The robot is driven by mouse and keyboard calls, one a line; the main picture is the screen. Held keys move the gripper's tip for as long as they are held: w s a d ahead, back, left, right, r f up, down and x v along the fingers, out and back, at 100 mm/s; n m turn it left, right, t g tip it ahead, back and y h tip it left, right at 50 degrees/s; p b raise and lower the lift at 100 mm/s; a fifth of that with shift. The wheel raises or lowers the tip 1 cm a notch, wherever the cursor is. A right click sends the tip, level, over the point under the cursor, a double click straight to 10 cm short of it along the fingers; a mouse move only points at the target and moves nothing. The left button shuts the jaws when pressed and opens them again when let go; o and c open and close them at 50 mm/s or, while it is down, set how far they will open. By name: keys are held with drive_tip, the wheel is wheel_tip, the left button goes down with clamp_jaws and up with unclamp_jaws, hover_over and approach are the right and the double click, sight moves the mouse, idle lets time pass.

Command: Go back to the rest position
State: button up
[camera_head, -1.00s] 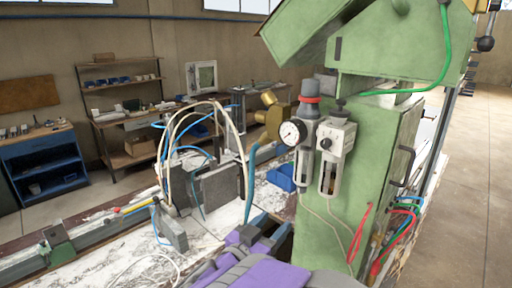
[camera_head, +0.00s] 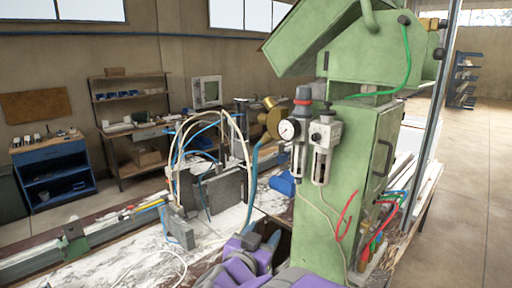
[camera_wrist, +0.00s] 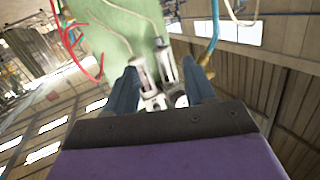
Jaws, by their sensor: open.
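The filter-regulator units (camera_wrist: 155,75) of the machine show in the gap between the fingers, beyond the tips. In the head view the same units (camera_head: 322,148), with a round gauge (camera_head: 288,130), hang on the machine's left side.
A white-stained bench (camera_head: 130,250) carries a grey clamp block (camera_head: 225,190) with looping hoses and a long profile rail (camera_head: 40,262). A blue bin (camera_head: 283,184) sits beside the machine. Red and blue hoses (camera_head: 385,225) hang at its right. Open floor (camera_head: 480,180) lies on the right.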

drive_tip(key=s+a+f+n+g+y+b, duration=0.55)
drive_tip(key=s+f+n+y, duration=0.2)
drive_tip(key=f+y, duration=0.35)
drive_tip(key=s+d+f+g+h+b, duration=0.1)
drive_tip(key=s+d+f+g, duration=0.3)
drive_tip(key=s, duration=0.5)
drive_tip(key=s+d+f+m+g+h+b, duration=0.1)
drive_tip(key=s+d+f+g+h+b, duration=0.1)
drive_tip(key=s+d, duration=0.6)
drive_tip(key=s+d+f+g+h+b, duration=0.1)
drive_tip(key=s+d+f+g, duration=0.4)
drive_tip(key=s, duration=0.6)
drive_tip(key=shift+d+f+m+g+b, duration=0.35)
drive_tip(key=shift+d+f, duration=0.2)
drive_tip(key=shift+f, duration=0.05)
